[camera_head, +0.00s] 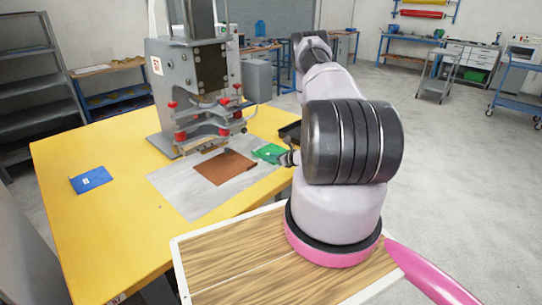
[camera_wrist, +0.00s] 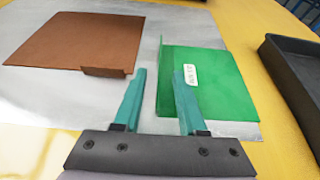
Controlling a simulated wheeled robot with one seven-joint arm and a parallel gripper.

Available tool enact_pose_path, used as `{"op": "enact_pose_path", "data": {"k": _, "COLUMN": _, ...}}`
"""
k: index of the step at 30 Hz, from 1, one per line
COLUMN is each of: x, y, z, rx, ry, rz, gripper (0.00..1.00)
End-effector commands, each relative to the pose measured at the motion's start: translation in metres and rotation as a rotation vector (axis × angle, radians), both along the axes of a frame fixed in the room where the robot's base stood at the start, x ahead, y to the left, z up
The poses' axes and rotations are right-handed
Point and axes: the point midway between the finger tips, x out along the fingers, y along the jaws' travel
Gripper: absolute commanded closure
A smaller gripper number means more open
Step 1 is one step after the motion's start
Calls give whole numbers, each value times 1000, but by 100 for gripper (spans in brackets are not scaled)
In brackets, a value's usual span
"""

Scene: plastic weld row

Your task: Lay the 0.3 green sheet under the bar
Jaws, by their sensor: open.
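The green sheet (camera_wrist: 225,82) lies on the right part of the grey plate (camera_wrist: 75,105), with a small white label too small to read surely. A thin raised lip stands along its left edge. In the head view the sheet (camera_head: 268,152) is partly hidden by my arm. My gripper (camera_wrist: 160,74) is open and empty, its left finger left of the lip and its right finger over the sheet. I cannot tell whether either finger touches. The welding press (camera_head: 195,80) stands behind, with its low bar (camera_head: 212,147) above the plate's back edge.
A brown sheet (camera_head: 224,168) with a small raised tab lies on the plate, left of the green one. A blue sheet (camera_head: 91,180) lies on the yellow table (camera_head: 75,225) at the left. A black tray (camera_wrist: 300,75) stands right of the green sheet.

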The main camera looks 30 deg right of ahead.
Motion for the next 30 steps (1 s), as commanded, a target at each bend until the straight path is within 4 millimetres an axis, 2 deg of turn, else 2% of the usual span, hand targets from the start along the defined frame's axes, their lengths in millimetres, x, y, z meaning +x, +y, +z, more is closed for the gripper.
{"op": "enact_pose_path", "data": {"k": 6, "x": 23, "y": 10, "z": -12, "rx": -2, "ry": -1, "rz": 1, "gripper": 59}}
{"op": "enact_pose_path", "data": {"k": 14, "x": 25, "y": 10, "z": -13, "rx": -1, "ry": 0, "rz": 0, "gripper": 59}}
{"op": "enact_pose_path", "data": {"k": 17, "x": 25, "y": 10, "z": -13, "rx": -1, "ry": 0, "rz": 0, "gripper": 94}}
{"op": "enact_pose_path", "data": {"k": 18, "x": 25, "y": 10, "z": -13, "rx": -1, "ry": 0, "rz": 0, "gripper": 100}}
{"op": "enact_pose_path", "data": {"k": 30, "x": 25, "y": 10, "z": -11, "rx": -1, "ry": 0, "rz": 0, "gripper": 100}}
